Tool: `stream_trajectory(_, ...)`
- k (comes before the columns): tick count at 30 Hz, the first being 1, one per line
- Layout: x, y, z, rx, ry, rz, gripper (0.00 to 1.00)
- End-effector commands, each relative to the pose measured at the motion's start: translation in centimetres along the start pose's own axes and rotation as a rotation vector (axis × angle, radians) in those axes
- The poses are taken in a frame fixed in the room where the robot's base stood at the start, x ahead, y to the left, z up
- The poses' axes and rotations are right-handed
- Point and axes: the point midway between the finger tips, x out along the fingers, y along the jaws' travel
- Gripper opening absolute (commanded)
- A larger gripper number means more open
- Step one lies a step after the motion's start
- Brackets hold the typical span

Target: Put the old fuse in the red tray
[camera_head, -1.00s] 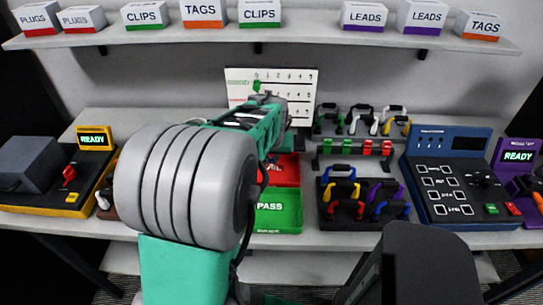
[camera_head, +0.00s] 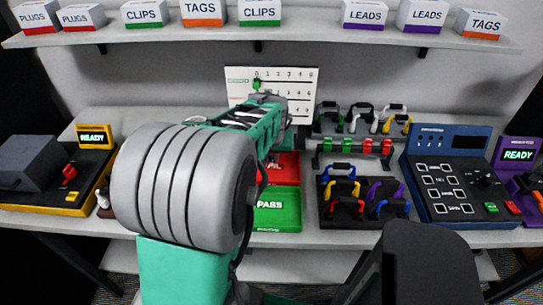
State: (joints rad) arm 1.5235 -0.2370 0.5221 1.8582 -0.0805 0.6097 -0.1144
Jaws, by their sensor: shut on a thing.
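The red tray (camera_head: 284,172) lies on the bench at the centre, behind the green PASS tray. My arm hides its left side, and only the end of its label shows. My gripper (camera_head: 271,158) is at the far end of my arm, pointing down by the left part of the red tray. It is mostly hidden behind my own arm. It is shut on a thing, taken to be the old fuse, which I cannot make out. I cannot tell its height above the tray.
The green PASS tray (camera_head: 278,212) is in front. A white numbered board (camera_head: 300,84) stands behind. Racks of coloured leads (camera_head: 361,196) are to the right, then a blue tester (camera_head: 449,185). A yellow-edged READY device (camera_head: 72,197) is at left. A shelf (camera_head: 300,36) with labelled boxes runs above.

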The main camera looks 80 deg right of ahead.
Motion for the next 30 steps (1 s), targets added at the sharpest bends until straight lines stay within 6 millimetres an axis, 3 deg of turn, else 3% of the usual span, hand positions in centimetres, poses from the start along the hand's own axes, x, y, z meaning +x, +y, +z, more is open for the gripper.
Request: stream_trajectory(30, 0.86, 0.00, 0.36, 0.000, 0.000, 0.000, 0.00)
